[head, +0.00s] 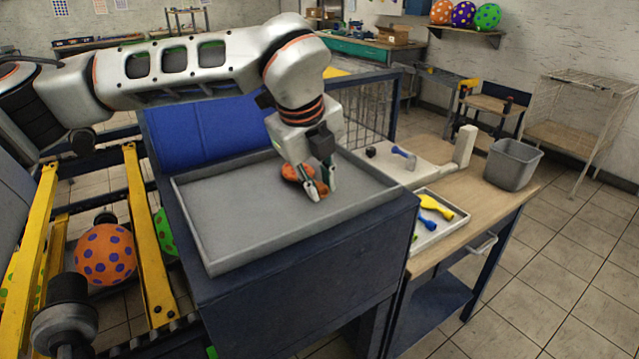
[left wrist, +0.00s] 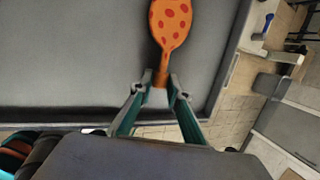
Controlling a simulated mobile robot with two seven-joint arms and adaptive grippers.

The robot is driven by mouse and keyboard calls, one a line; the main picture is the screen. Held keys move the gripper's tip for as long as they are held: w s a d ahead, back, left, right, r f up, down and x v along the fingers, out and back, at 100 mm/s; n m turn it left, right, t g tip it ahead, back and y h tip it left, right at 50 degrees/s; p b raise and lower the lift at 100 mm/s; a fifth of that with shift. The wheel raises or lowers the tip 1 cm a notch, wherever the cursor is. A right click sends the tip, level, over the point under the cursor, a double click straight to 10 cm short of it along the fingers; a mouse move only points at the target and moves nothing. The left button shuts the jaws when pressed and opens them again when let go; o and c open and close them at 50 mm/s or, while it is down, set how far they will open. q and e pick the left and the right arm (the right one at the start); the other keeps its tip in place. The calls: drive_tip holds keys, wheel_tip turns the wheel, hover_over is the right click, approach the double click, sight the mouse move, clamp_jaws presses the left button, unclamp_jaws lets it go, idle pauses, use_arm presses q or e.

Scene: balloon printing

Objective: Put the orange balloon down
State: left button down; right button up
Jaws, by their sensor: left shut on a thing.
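A deflated orange balloon (left wrist: 171,22) with red dots shows in the left wrist view, its neck between my fingertips. In the head view the orange balloon (head: 291,172) is partly hidden behind my left gripper (head: 322,194). My left gripper (left wrist: 160,84) is shut on the balloon's neck, over the right part of a grey tray (head: 225,215). The balloon's body lies over the tray floor; I cannot tell whether it touches it. My right gripper is not in view.
A wooden table (head: 471,205) at right holds a small tray (head: 437,236) with yellow and blue balloons and a grey bin (head: 512,164). An inflated orange ball-like balloon (head: 105,254) with purple dots sits between yellow rails (head: 148,235) at left. The tray's left part is clear.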

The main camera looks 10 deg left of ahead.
use_arm(q)
drive_tip(key=shift+s+f+b, duration=0.15)
drive_tip(key=shift+f+b, duration=0.25)
drive_tip(key=shift+f, duration=0.15)
drive_tip(key=shift+s+f, duration=0.15)
drive_tip(key=shift+f, duration=0.2)
drive_tip(key=c, duration=2.2)
unclamp_jaws()
drive_tip(key=shift+r, duration=0.1)
drive_tip(key=shift+w+r+p, duration=0.2)
drive_tip(key=shift+r+p, duration=0.1)
drive_tip(key=shift+r, duration=0.15)
drive_tip(key=v, duration=1.2)
drive_tip(key=shift+w+r+b, duration=0.15)
drive_tip(key=shift+r+b, duration=0.2)
drive_tip(key=shift+r, duration=0.05)
